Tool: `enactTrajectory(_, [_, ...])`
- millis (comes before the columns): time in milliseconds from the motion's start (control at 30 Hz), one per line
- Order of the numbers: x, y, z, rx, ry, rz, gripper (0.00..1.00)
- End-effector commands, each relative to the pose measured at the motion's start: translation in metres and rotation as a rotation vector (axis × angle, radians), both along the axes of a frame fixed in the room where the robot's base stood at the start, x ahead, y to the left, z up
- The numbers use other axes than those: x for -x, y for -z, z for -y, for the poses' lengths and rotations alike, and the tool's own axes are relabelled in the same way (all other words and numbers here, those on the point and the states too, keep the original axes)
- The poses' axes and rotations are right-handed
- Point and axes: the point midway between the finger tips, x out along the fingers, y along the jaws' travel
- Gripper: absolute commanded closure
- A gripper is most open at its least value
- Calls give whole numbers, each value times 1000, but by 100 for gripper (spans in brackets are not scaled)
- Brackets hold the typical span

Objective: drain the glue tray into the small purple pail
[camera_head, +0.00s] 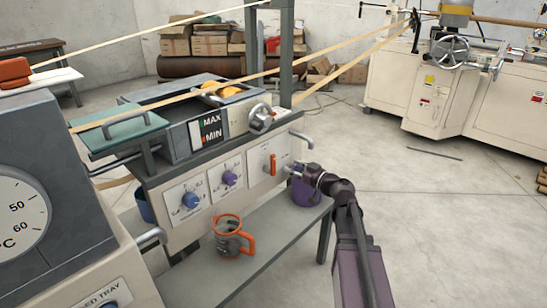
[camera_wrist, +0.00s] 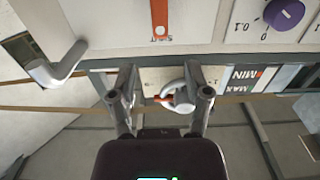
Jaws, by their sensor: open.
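The glue tray (camera_head: 190,120) is the dark grey box on top of the machine, with a MAX/MIN gauge (camera_head: 207,130) on its front. The gauge also shows upside down in the wrist view (camera_wrist: 240,80). The small purple pail (camera_head: 304,194) stands at the right end of the shelf below, partly hidden by my arm. An orange lever (camera_head: 271,164) sits upright on the front panel; its end shows in the wrist view (camera_wrist: 160,16). My gripper (camera_head: 293,172) is beside the panel, right of the lever and above the pail. Its fingers (camera_wrist: 163,95) are apart and empty.
An orange-rimmed jug (camera_head: 231,240) stands on the grey shelf (camera_head: 275,248). A purple knob (camera_head: 229,178) and a blue knob (camera_head: 190,199) are left of the lever. A curved grey handle (camera_head: 303,138) juts from the machine's right end. Open floor lies right.

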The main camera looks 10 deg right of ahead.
Motion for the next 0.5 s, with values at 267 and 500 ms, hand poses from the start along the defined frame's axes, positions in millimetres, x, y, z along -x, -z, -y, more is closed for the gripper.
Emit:
enactTrajectory(267, [-38,0,-26,0,-1,0,37])
enactTrajectory(500, [-63,0,-44,0,0,0,37])
